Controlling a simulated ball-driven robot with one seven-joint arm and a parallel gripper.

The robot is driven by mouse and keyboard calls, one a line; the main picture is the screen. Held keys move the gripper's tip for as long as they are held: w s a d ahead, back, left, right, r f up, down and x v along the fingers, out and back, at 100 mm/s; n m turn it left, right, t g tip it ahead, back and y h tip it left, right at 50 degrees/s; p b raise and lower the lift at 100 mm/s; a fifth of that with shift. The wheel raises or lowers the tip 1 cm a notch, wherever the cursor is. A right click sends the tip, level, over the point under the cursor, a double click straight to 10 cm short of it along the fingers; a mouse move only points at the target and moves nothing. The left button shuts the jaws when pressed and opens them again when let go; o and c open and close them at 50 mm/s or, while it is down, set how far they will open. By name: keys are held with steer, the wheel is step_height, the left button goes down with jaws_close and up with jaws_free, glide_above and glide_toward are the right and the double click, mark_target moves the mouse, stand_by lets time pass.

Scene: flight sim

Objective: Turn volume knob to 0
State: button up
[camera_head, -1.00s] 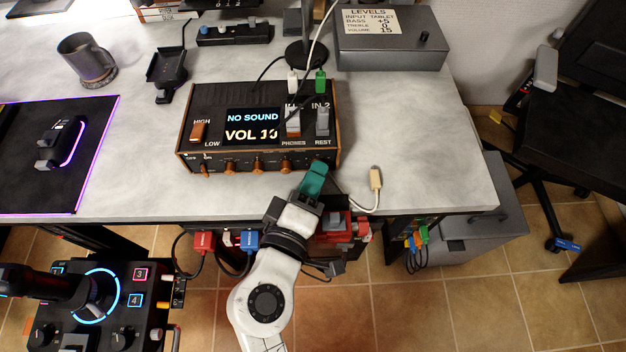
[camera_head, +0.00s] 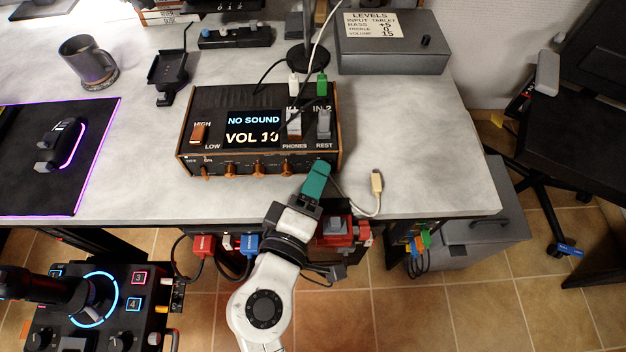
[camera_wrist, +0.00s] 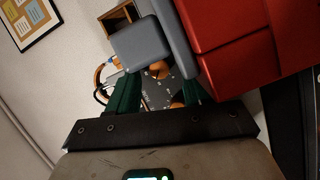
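The sound box (camera_head: 183,150) stands at the desk's front edge. Its screen (camera_head: 253,128) reads "NO SOUND" and "VOL 10". A row of several copper knobs runs along its front; the rightmost knob (camera_head: 286,168) is nearest my gripper. Their labels are too small to read, so I cannot tell which is volume. My gripper (camera_head: 316,176), with green fingers, is at the box's front right corner. In the wrist view my gripper (camera_wrist: 160,95) has its fingers apart, with one orange knob (camera_wrist: 160,70) showing between them and another (camera_wrist: 178,104) near the right finger. Contact is not visible.
A grey box (camera_head: 390,50) at the back carries a note reading bass +5, treble 0, volume 15. A cable end (camera_head: 377,182) lies right of my gripper. Red gear (camera_head: 340,232) sits below the desk edge. A mug (camera_head: 88,62) stands far left.

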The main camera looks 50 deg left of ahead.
steer(key=v, duration=1.1)
steer(key=shift+w, duration=0.1)
